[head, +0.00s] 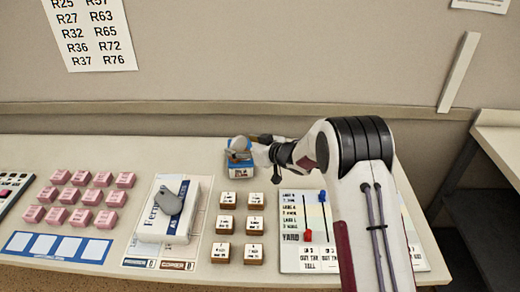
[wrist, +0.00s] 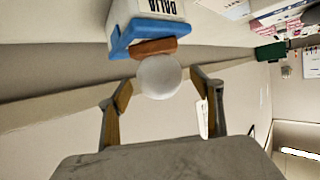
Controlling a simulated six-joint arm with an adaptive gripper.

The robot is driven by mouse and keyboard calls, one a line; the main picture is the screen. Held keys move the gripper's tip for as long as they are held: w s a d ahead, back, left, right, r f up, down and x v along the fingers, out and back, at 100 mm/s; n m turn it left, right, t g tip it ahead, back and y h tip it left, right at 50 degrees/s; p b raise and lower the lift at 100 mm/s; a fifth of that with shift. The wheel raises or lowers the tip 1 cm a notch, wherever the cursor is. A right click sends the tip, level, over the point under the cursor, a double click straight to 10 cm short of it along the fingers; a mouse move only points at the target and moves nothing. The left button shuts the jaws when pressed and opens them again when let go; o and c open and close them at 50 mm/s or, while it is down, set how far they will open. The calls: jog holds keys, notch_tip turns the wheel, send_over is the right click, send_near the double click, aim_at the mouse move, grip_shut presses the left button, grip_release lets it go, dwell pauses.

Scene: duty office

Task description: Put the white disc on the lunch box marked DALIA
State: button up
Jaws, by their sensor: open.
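The lunch box (wrist: 148,30) is blue and white, with the letters DALIA partly in view at the top of the wrist view. In the head view the lunch box (head: 238,163) stands at the back of the desk, partly hidden by my gripper. The white disc (wrist: 159,77) shows face-on between my fingertips, beside a brown-orange bar (wrist: 153,47) on the box. I cannot tell whether the disc touches the box. My gripper (wrist: 160,84) is open, with a finger on each side of the disc. In the head view my gripper (head: 252,147) is over the box.
Brown blocks with white tops (head: 255,225) stand in front of the box. Pink blocks (head: 90,197) fill the left. A white box with a grey object (head: 168,200) lies between. A board with coloured markers (head: 300,240) is at right, partly behind my arm.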

jog(key=v, duration=0.9)
jog(key=shift+s+d, duration=0.25)
dwell(0.5)
jog(key=shift+r, duration=0.15)
jog(key=s+d+r+m+t+h, duration=0.25)
jog(key=d+r+h, duration=0.25)
jog(key=d+r, duration=0.55)
jog(key=s+d+r+m+h, duration=0.35)
jog(key=s+d+r, duration=0.4)
jog(key=s, duration=0.25)
jog(key=s+d+m+g+h, duration=0.2)
jog(key=s+d+g, duration=0.15)
jog(key=s, duration=1.15)
jog(key=s+a+f+g, duration=0.1)
jog(key=s+f, duration=0.1)
jog(key=s, duration=0.7)
jog(key=s+a+f+m+g+y, duration=0.1)
jog(key=s+f, duration=0.1)
jog(key=s, duration=0.7)
jog(key=shift+a+g, duration=0.2)
jog(key=shift+g, duration=0.2)
